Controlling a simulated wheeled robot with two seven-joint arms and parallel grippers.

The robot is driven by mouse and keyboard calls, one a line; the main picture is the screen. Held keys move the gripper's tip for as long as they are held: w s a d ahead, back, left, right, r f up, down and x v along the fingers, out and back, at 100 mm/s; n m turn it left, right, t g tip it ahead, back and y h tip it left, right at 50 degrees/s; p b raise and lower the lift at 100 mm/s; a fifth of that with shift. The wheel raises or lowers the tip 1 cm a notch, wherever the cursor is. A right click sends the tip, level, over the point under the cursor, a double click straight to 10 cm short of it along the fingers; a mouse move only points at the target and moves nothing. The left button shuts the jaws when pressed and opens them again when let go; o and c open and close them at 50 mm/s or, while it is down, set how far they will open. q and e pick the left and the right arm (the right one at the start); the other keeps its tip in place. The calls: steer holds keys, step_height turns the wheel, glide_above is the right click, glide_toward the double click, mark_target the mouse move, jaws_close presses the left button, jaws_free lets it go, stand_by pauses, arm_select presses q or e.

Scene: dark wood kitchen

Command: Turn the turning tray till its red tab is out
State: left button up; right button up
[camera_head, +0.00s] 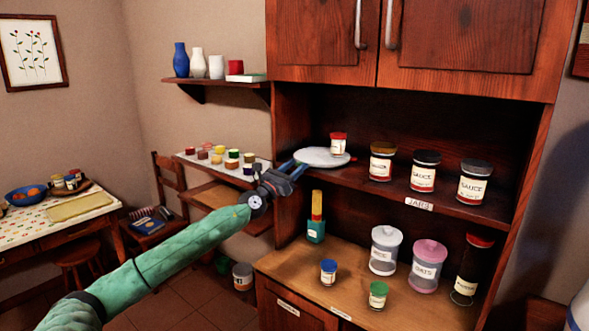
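The turning tray (318,158) is a pale round disc on the left end of the open cabinet shelf. A small jar with a red lid (338,145) stands on its right part. My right gripper is out of view.
Several sauce jars (423,172) stand right of the tray on the same shelf. The counter below holds a green-and-yellow bottle (316,221), canisters (385,250) and small jars. A side shelf (224,163) with small jars is left of the gripper. Cabinet doors (460,35) hang above.

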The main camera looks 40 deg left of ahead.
arm_select(q)
steer(key=shift+s+f, duration=0.3)
steer(key=shift+s, duration=0.05)
steer(key=shift+b+v, duration=0.75)
steer(key=shift+v, duration=0.45)
steer(key=shift+b+v, duration=0.9)
steer(key=shift+v, duration=1.35)
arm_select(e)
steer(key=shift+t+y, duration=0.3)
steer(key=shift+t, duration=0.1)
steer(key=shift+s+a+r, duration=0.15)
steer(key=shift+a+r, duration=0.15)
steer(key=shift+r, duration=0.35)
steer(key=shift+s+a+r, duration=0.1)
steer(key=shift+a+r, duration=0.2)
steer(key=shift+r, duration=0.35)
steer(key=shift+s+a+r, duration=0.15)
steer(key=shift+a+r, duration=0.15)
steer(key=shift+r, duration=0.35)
arm_select(q)
steer(key=shift+s+r, duration=0.1)
steer(key=shift+r, duration=0.05)
steer(key=shift+c, duration=0.2)
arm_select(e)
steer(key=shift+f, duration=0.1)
